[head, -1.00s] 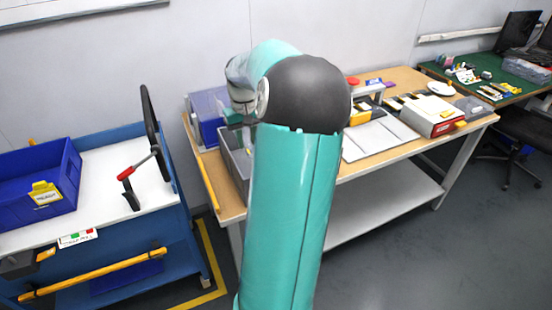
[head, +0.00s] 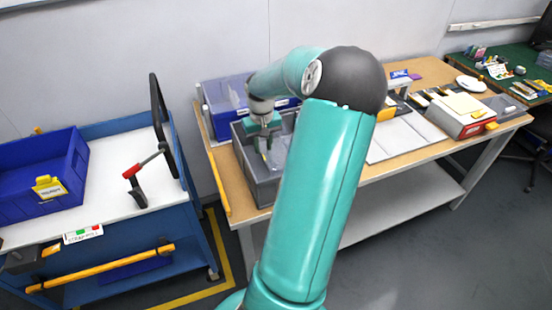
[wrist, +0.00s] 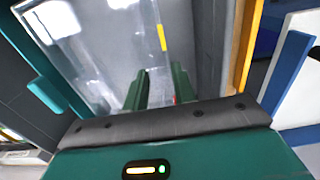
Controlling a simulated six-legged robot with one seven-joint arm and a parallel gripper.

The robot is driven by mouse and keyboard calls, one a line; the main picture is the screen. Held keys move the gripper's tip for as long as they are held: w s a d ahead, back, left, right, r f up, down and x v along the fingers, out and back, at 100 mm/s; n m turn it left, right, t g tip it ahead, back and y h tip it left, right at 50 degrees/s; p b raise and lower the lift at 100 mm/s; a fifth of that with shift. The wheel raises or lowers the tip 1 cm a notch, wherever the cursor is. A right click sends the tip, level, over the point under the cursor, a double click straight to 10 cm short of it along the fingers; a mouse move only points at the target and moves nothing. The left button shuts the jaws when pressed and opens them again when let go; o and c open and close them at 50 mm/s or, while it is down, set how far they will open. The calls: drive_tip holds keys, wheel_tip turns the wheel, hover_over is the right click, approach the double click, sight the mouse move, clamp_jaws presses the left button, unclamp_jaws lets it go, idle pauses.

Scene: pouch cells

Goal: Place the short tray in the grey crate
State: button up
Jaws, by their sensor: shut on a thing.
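The grey crate (head: 262,192) stands on the left end of the wooden workbench. My gripper (head: 268,152) points down into the crate's opening. In the wrist view, its two green fingers (wrist: 157,90) are close together, shut on what looks like the short tray (wrist: 110,60), a clear, glossy thing with a small yellow mark. The tray lies within the crate's walls in that view; the crate wall (wrist: 207,40) shows to the right. The exact grip and whether the tray touches the crate floor are hidden.
A blue lidded bin (head: 225,112) stands behind the crate. White panels (head: 408,135) and a red-and-white box (head: 462,118) lie further right on the workbench (head: 430,75). A blue cart (head: 110,235) with a blue bin (head: 40,180) stands left, across a gap.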

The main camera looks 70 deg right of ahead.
wheel_tip(320, 180, down, 7)
drive_tip(key=shift+a+f, duration=0.1)
drive_tip(key=shift+f, duration=0.05)
idle(0.4)
drive_tip(key=o, duration=1)
drive_tip(key=shift+f, duration=0.1)
